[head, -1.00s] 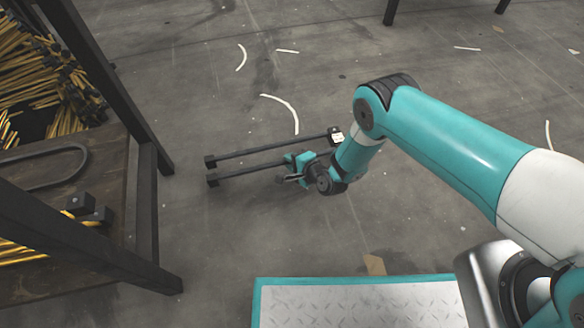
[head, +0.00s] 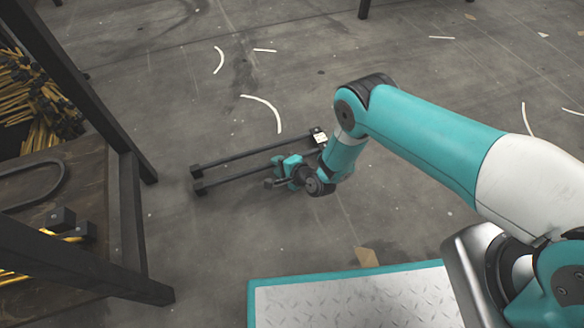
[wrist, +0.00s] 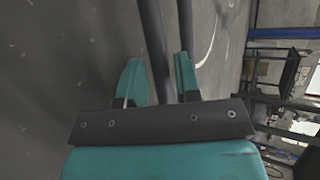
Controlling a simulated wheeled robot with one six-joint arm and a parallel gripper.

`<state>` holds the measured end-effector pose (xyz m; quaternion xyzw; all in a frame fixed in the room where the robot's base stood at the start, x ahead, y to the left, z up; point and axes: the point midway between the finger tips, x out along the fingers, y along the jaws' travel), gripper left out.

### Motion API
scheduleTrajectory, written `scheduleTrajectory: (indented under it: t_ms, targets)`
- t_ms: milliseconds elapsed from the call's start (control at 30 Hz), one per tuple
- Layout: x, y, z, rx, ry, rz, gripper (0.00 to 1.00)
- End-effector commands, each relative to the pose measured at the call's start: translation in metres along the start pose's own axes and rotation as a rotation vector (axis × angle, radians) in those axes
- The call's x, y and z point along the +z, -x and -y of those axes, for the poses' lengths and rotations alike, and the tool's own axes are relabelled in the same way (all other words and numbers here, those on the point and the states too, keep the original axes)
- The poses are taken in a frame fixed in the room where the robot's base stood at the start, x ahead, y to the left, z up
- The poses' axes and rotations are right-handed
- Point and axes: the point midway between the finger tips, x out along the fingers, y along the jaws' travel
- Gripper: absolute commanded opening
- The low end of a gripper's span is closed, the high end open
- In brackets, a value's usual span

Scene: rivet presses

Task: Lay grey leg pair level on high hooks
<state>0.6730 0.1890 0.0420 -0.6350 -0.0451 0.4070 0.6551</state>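The grey leg pair (head: 240,157) is two long dark parallel bars with small blocks at the left ends and a pale-labelled block at the right. It shows left of centre in the head view, with no support visible beneath it. My gripper (head: 284,172) is around the nearer bar, towards the right end. In the wrist view the leg pair (wrist: 158,45) runs up the picture; one bar passes between the teal fingers (wrist: 161,78), which look closed on it. The other bar passes beside or behind the right finger. I cannot make out the high hooks in either view.
A dark-framed rack (head: 130,215) stands at the left, with a wooden shelf and yellow-and-black parts (head: 40,110). A teal-edged metal plate (head: 350,300) lies at the bottom. Open concrete floor (head: 200,260) separates them. The wrist view shows distant equipment (wrist: 285,80) at the right.

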Motion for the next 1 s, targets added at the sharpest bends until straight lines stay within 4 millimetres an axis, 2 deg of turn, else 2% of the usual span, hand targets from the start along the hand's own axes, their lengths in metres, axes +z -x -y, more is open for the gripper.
scheduleTrajectory:
  t_ms: [67, 300, 500, 700, 867, 967, 1000]
  targets:
    - [0.000, 0.019, 0.007, 0.001, -0.005, -0.005, 0.31]
    - [0.000, 0.070, 0.007, 0.002, -0.008, -0.006, 0.31]
    - [0.000, 0.098, 0.005, 0.001, -0.006, -0.004, 0.31]
    - [0.000, 0.108, 0.003, -0.002, -0.002, -0.003, 0.31]
    - [0.000, 0.107, 0.007, -0.003, 0.007, 0.004, 0.31]
    - [0.002, 0.100, 0.034, -0.004, 0.051, 0.041, 0.31]
    - [0.003, 0.097, 0.053, -0.002, 0.084, 0.065, 0.31]
